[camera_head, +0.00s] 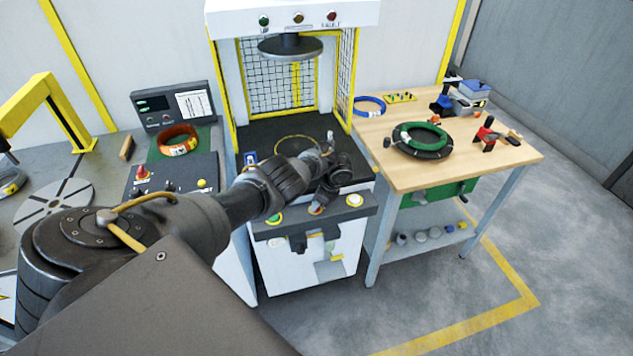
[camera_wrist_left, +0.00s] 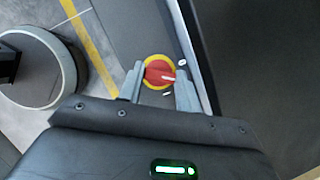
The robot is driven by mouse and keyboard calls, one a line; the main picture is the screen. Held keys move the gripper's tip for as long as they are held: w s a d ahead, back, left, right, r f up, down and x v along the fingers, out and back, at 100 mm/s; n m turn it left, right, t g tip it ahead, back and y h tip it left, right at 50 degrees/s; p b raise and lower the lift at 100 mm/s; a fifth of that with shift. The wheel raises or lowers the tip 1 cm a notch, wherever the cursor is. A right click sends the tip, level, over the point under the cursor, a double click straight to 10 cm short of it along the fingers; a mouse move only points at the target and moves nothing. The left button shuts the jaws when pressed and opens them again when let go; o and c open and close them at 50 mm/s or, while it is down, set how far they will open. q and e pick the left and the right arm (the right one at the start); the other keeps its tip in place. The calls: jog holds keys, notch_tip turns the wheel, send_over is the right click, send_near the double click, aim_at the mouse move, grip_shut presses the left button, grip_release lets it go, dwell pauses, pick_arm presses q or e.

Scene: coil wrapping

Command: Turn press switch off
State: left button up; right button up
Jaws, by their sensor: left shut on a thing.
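The press (camera_head: 305,260) is a white cabinet with yellow guard frames and mesh, in the middle of the head view. A round red switch (camera_wrist_left: 158,72) on a yellow ring shows in the left wrist view, with a white mark on it. My left gripper (camera_wrist_left: 160,88) has its grey fingers on either side of the red switch and is shut on it. In the head view my left gripper (camera_head: 316,208) points down at the press's front ledge, and its wrist hides part of the ledge. My right gripper is not in view.
A wooden workbench (camera_head: 480,175) with coils and tools stands at right. A control console (camera_head: 172,105) stands at left. Floor at front right is clear.

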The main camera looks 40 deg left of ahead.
pick_arm(q)
jog(key=n+b, duration=0.1)
jog(key=n+g+b, duration=0.1)
jog(key=n, duration=0.1)
jog(key=n+h+b, duration=0.1)
jog(key=shift+w+f, duration=0.1)
jog(key=shift+f, duration=0.15)
jog(key=shift+r+n+g+h+b, duration=0.15)
jog(key=shift+n+g+b, duration=0.15)
jog(key=shift+n+b, duration=0.35)
jog(key=shift+n+g+h+b, duration=0.15)
jog(key=shift+n+g+b, duration=0.2)
jog(key=shift+n, duration=0.5)
jog(key=o, duration=1)
jog(key=shift+r, duration=0.1)
jog(key=shift+a, duration=0.1)
